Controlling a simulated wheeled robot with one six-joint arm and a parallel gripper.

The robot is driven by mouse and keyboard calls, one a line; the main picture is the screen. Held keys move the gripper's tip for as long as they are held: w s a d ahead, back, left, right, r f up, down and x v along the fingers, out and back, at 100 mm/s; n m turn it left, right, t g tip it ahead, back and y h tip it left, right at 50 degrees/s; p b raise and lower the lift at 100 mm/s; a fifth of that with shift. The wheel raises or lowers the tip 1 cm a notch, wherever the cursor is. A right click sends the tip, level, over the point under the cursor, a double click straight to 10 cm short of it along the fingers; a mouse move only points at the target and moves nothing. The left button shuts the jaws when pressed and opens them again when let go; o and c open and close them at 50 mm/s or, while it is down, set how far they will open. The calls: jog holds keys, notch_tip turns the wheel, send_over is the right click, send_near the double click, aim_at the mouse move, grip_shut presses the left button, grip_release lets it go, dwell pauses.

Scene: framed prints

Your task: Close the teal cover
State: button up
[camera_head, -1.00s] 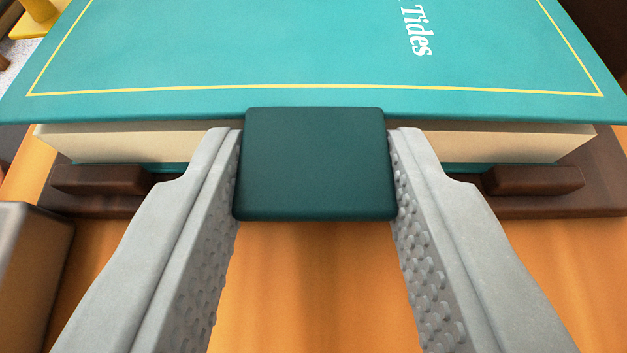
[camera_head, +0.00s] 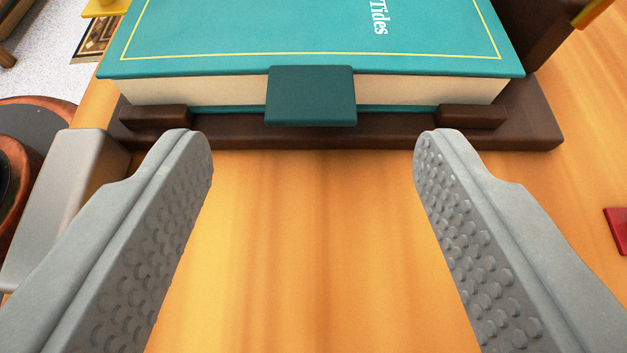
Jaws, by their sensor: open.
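The teal cover (camera_head: 300,30) of a book lies flat over the cream page block (camera_head: 220,90), with a yellow border line and the word "Tides" on it. A dark teal tab (camera_head: 311,96) sticks out from the middle of its near edge. The book rests on a dark brown wooden stand (camera_head: 290,136) with two small stops at the front. My gripper (camera_head: 313,142) is open and empty, in front of the stand. Its fingers are wide apart, clear of the tab on both sides.
The orange wooden table (camera_head: 300,250) is bare between my fingers. A grey block (camera_head: 65,185) and a dark round object (camera_head: 25,150) stand at the left. A red piece (camera_head: 618,228) lies at the right edge.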

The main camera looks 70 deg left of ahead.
jog(key=v, duration=1.1)
jog(key=shift+d+r, duration=0.2)
jog(key=shift+d, duration=0.1)
jog(key=shift+a, duration=0.1)
jog(key=s+a+r+m+t+h, duration=0.1)
jog(key=a+r+m+h, duration=0.35)
jog(key=a, duration=0.75)
jog(key=s+a+r+m+t+h, duration=0.1)
jog(key=a+r+m+h, duration=0.2)
jog(key=a+r+h, duration=0.55)
jog(key=s+a+r+m+t, duration=0.3)
jog(key=s+a+r+t, duration=0.2)
jog(key=s+a, duration=0.3)
jog(key=s+a+r+m+t, duration=0.4)
jog(key=s+a+r+t, duration=0.2)
jog(key=a, duration=0.5)
jog(key=s+r, duration=0.2)
jog(key=s, duration=0.1)
jog(key=shift+s+r+y, duration=0.2)
jog(key=shift+r+y, duration=0.1)
jog(key=shift+y, duration=0.1)
